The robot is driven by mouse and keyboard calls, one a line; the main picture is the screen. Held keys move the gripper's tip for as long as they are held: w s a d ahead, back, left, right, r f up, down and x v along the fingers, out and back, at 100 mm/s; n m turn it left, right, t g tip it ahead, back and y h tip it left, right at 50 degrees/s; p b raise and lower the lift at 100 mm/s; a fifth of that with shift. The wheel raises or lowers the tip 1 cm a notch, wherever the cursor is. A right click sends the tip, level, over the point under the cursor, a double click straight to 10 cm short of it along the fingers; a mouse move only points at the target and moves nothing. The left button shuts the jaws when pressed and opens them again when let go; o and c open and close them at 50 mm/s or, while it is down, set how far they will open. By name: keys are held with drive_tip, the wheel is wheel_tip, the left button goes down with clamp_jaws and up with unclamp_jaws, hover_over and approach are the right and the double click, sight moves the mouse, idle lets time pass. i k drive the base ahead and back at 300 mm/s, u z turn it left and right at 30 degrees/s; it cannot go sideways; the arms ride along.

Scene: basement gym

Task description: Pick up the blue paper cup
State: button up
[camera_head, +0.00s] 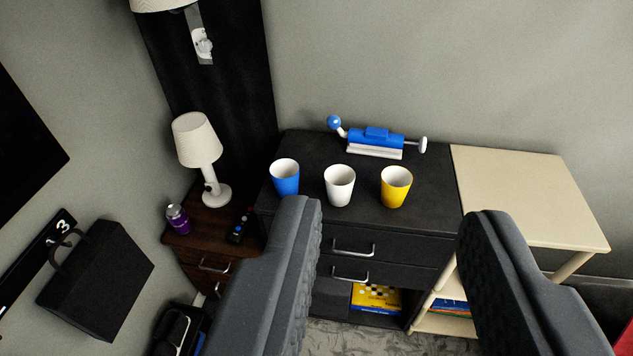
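The blue paper cup (285,178) stands upright on the left part of a black cabinet top (436,178), with its white inside showing. It is the leftmost of three cups in a row. A white cup (339,187) and a yellow cup (396,188) stand to its right, with small gaps between them. My gripper (388,220) is open and empty, its two dark fingers spread wide in the foreground. The cups are beyond the fingertips. The left fingertip shows just below the blue cup in the picture and does not visibly touch it.
A blue and white device (376,142) lies behind the cups. A white lamp (199,150), a purple can (178,219) and a dark remote (240,226) are on a brown nightstand (200,241) at left. A beige shelf unit (525,195) adjoins the cabinet at right, its top bare.

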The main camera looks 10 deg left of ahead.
sight(284, 173)
drive_tip(key=z, duration=0.05)
drive_tip(key=i, duration=1)
drive_tip(key=u, duration=0.05)
